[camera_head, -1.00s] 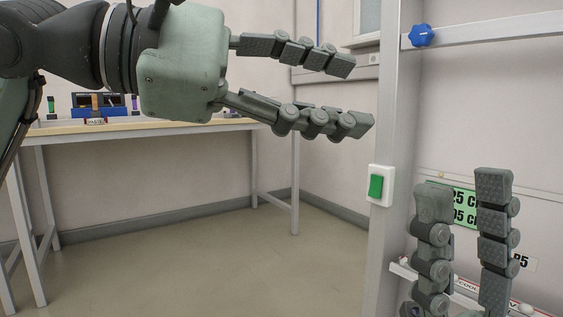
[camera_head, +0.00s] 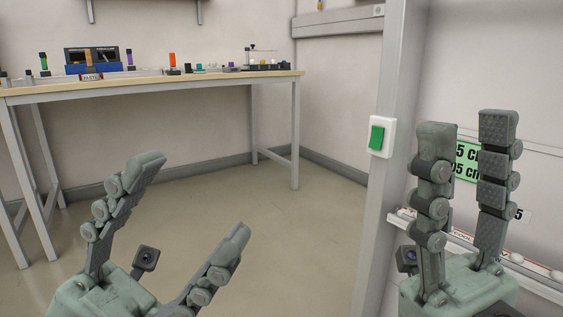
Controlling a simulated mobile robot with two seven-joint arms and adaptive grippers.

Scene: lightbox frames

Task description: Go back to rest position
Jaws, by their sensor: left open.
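My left gripper (camera_head: 198,195) is at the lower left of the head view. Its fingers point up and are spread wide, with nothing between them. My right gripper (camera_head: 467,120) is at the lower right, in front of the frame and the labelled panel. Its fingers point up, stand apart, and hold nothing that I can see. Parts of both palms are cut off by the lower picture edge.
A green rocker switch (camera_head: 377,138) sits on a grey post (camera_head: 398,80) just left of my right gripper. A green label (camera_head: 467,160) is partly hidden behind that gripper. A table (camera_head: 200,82) with several small items stands at the back left. The floor between is clear.

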